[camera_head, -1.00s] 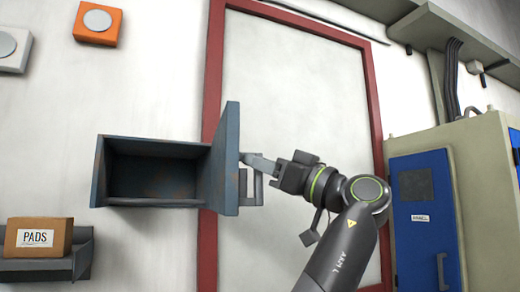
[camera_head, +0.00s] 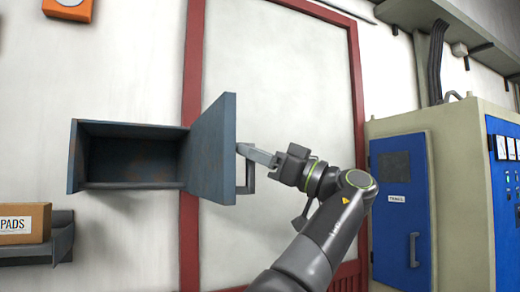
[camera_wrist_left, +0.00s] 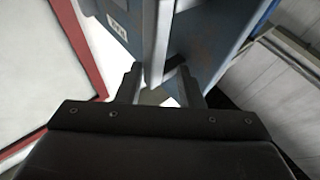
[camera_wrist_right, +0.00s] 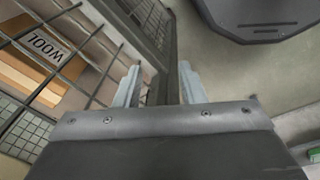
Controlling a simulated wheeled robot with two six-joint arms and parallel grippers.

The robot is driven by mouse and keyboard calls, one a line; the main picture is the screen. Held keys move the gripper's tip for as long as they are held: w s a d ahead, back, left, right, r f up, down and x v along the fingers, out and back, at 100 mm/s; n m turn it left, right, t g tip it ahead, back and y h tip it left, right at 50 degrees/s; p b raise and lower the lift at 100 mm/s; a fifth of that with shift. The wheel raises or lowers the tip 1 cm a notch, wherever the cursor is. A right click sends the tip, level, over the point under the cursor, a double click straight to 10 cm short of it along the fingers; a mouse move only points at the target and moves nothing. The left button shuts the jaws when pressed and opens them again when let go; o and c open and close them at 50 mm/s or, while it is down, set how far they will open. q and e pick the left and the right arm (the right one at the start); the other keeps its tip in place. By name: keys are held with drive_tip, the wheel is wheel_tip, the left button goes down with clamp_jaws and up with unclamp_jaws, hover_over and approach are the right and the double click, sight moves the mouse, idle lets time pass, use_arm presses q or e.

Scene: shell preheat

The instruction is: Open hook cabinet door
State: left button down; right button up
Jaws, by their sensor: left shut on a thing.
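The hook cabinet (camera_head: 130,187) is a blue-grey open-fronted box on the white wall, and its inside looks empty. Its door (camera_head: 212,150) is swung well out on the right side, with its inner face showing. A grey bar handle (camera_head: 250,181) stands off the door's outer face. My left gripper (camera_head: 246,151) is shut on the handle at its upper part. In the left wrist view the door (camera_wrist_left: 205,35) rises beyond the fingers, and the grip itself is partly hidden. My right gripper (camera_wrist_right: 158,85) shows only in its wrist view, open with fingers apart and apparently empty.
A red-framed panel (camera_head: 190,60) lies behind the door. A blue-doored electrical cabinet (camera_head: 400,200) stands to the right. A PADS box (camera_head: 25,223) sits on a shelf at lower left. A wire rack with a WOOL box (camera_wrist_right: 50,50) is near my right gripper.

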use_arm(q)
drive_tip(key=shift+w+a+r, duration=0.1)
drive_tip(key=shift+a+r, duration=0.1)
drive_tip(key=shift+r, duration=0.15)
drive_tip(key=c, duration=1.4)
unclamp_jaws()
drive_tip(key=shift+w+a+f, duration=0.1)
drive_tip(key=shift+a+f, duration=0.1)
drive_tip(key=shift+f, duration=0.05)
